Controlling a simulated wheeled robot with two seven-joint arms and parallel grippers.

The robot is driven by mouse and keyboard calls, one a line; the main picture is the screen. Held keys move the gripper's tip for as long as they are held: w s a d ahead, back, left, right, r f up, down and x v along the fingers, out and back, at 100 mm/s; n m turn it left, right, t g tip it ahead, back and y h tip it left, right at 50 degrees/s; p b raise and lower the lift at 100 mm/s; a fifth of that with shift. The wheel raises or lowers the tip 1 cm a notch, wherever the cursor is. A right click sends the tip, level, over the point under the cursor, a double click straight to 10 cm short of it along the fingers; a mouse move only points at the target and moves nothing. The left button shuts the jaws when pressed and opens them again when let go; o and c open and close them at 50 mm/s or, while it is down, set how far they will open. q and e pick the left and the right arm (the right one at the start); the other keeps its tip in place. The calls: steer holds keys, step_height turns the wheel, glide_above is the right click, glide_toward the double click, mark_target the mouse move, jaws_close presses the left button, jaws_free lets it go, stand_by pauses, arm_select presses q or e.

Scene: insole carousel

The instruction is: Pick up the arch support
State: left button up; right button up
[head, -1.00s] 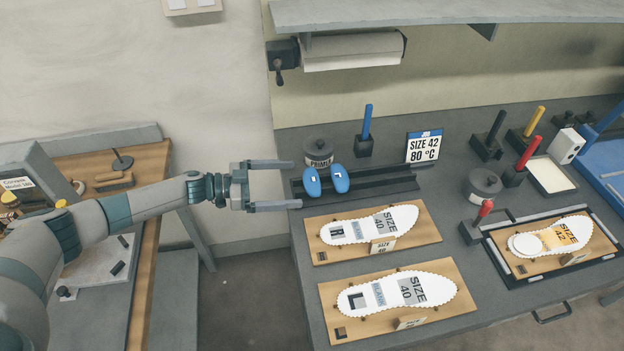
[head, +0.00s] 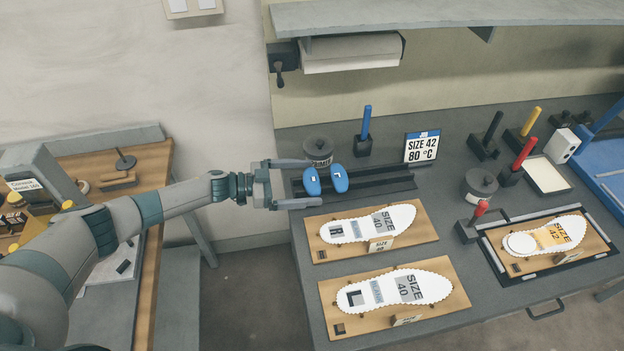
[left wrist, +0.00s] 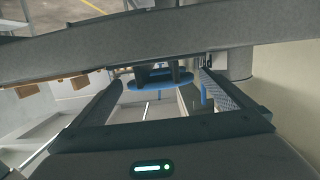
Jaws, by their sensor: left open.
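Two blue oval arch supports stand side by side at the left end of a dark rack (head: 385,181) in the head view. The left one (head: 312,181) and the right one (head: 340,178) each carry a small pale mark. My left gripper (head: 316,183) is open, with its fingers pointing right. Its fingertips reach to either side of the left arch support, with no clear contact. In the left wrist view a blue shape (left wrist: 150,82) lies between the open fingertips. My right gripper is not in view.
Two wooden boards with white size 40 insoles (head: 402,227) (head: 435,285) lie in front of the rack. A grey primer pot (head: 318,150) and a blue-handled tool (head: 366,125) stand behind it. A size 42 board (head: 515,265) is at right.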

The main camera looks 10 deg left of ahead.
mark_target(306, 181)
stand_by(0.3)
arm_select(q)
steer(key=c, duration=1)
steer(key=shift+c, duration=0.2)
steer(key=shift+r, duration=0.15)
steer(key=shift+a+r, duration=0.1)
steer(key=shift+r, duration=0.35)
steer(key=r, duration=0.1)
steer(key=r+b, duration=0.1)
steer(key=r, duration=0.1)
steer(key=shift+d+r, duration=0.1)
steer(key=shift+d, duration=0.15)
steer(key=d+r+b, duration=0.3)
steer(key=d+r, duration=0.3)
steer(key=d, duration=0.5)
steer(key=shift+w+d+r, duration=0.15)
steer(key=shift+w+r, duration=0.15)
steer(key=shift+w, duration=0.15)
steer(key=shift+s, duration=0.15)
